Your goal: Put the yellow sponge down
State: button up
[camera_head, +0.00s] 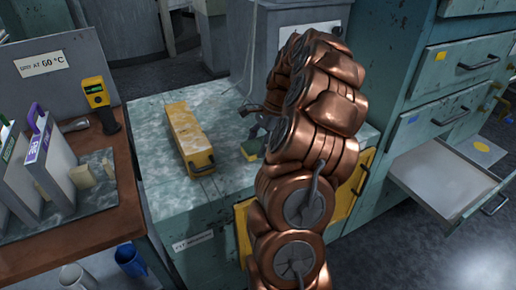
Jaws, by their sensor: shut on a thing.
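A small sponge (251,150), green on top with a yellow side, is at the right part of the worn pale-green countertop (165,212). My dark gripper (257,133) is right at the sponge, shut on it. My copper arm covers part of the gripper and the area to its right. I cannot tell whether the sponge touches the countertop or is held just above it.
A long yellow box (189,140) with a pale top lies left of the sponge. A wooden bench (75,238) with a yellow handheld device (96,92) stands at the left. An open drawer (440,180) juts out at the right. The countertop's front left is clear.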

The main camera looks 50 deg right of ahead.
jog(key=shift+f, duration=1.1)
jog(key=shift+f, duration=0.1)
jog(key=o, duration=1.1)
jog(key=shift+b+v, duration=0.95)
jog(key=shift+v, duration=5.2)
